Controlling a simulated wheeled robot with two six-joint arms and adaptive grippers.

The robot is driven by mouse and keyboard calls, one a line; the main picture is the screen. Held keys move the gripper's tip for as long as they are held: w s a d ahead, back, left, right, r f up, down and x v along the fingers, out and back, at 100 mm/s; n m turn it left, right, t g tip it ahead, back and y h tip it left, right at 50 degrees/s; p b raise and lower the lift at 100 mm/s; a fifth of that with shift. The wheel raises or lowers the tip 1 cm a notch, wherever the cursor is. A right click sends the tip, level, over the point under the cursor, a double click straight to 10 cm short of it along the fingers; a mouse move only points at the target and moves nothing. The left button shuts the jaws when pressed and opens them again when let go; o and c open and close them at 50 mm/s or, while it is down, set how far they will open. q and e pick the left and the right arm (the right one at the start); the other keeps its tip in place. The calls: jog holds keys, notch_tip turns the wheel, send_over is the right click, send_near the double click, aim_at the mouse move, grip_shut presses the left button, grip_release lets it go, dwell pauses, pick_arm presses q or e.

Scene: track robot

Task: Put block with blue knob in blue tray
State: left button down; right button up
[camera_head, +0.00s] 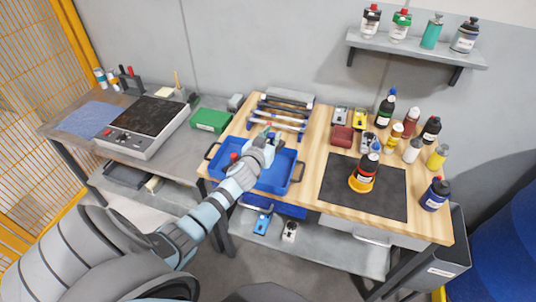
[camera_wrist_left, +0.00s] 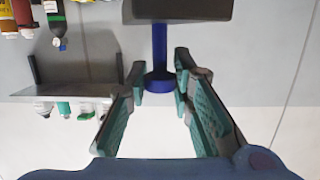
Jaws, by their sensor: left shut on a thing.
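My left gripper (camera_head: 266,143) is over the blue tray (camera_head: 292,172) on the wooden bench. In the left wrist view, the fingers of my left gripper (camera_wrist_left: 160,76) are closed around the blue knob (camera_wrist_left: 158,80). The knob's blue stem runs to a dark grey block (camera_wrist_left: 180,11) beyond the fingertips. In the head view the gripper hides most or all of this block, so I cannot tell whether it touches the tray floor. A small red-topped thing (camera_head: 234,156) is in the left part of the tray. My right gripper is not in view.
Several tools lie in a rack (camera_head: 281,112) behind the tray. A dark mat (camera_head: 346,195) holds a bottle in an orange holder (camera_head: 364,174). Small blocks and bottles crowd the bench's back right. A green box (camera_head: 210,120) stands left of the tray.

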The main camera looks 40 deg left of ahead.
pick_arm(q)
notch_tip(320, 180, down, 11)
jog(key=b, duration=0.6)
jog(key=shift+f+b, duration=0.1)
jog(key=shift+b, duration=0.2)
jog(key=c, duration=1.4)
grip_release()
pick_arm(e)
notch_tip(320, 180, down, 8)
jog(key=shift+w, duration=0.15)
pick_arm(q)
jog(key=shift+s+d+r+p, duration=0.15)
jog(key=shift+s+r+p, duration=0.1)
jog(key=shift+s+p, duration=0.1)
jog(key=v, duration=1.1)
jog(key=shift+s+p, duration=0.1)
jog(key=shift+p, duration=0.2)
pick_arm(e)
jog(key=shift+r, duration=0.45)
pick_arm(q)
jog(key=shift+d, duration=0.1)
